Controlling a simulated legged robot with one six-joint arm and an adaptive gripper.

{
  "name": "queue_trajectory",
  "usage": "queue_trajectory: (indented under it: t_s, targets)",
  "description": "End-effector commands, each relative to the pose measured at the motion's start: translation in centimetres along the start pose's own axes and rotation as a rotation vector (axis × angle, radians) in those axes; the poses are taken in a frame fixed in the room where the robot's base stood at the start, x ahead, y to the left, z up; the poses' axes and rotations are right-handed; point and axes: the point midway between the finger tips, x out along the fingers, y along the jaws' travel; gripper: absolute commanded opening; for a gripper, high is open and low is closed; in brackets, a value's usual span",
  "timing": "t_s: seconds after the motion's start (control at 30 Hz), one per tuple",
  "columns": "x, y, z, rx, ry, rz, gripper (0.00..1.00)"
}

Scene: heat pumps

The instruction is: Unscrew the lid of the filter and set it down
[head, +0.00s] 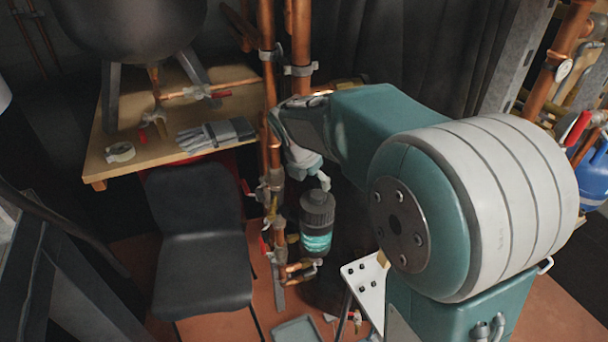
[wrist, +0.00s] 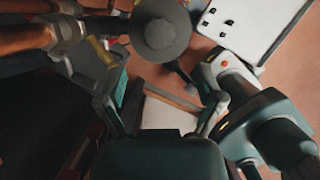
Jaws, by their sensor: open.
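The filter (head: 316,242) hangs upright on the copper pipes, with a teal see-through bowl and a dark, ribbed lid (head: 317,205) on top. In the wrist view the lid (wrist: 160,32) shows from above as a round grey disc with a raised centre, at the top of the picture. My gripper (head: 314,178) is just above the lid and a little to its left in the head view. In the wrist view my gripper (wrist: 160,110) has its two fingers spread apart with nothing between them. The lid lies beyond the fingertips, and no contact shows.
Copper pipes (head: 273,190) run upright close to the left of the filter. A white table (head: 365,285) stands low to the right. A black chair (head: 203,250) and a wooden bench (head: 125,150) with gloves (head: 215,133) and a tape roll (head: 120,152) are at left.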

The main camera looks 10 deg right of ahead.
Motion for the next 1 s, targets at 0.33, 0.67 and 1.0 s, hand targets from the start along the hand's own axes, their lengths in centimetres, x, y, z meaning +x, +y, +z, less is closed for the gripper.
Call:
queue_trajectory:
  t_s: [0.33, 0.67, 1.0]
  targets:
    - [4.5, 0.0, 0.0, -0.002, 0.001, -0.001, 0.86]
    - [6.3, 0.0, -0.1, -0.001, 0.001, 0.000, 0.86]
    - [6.3, 0.0, -0.1, -0.001, 0.000, 0.001, 0.28]
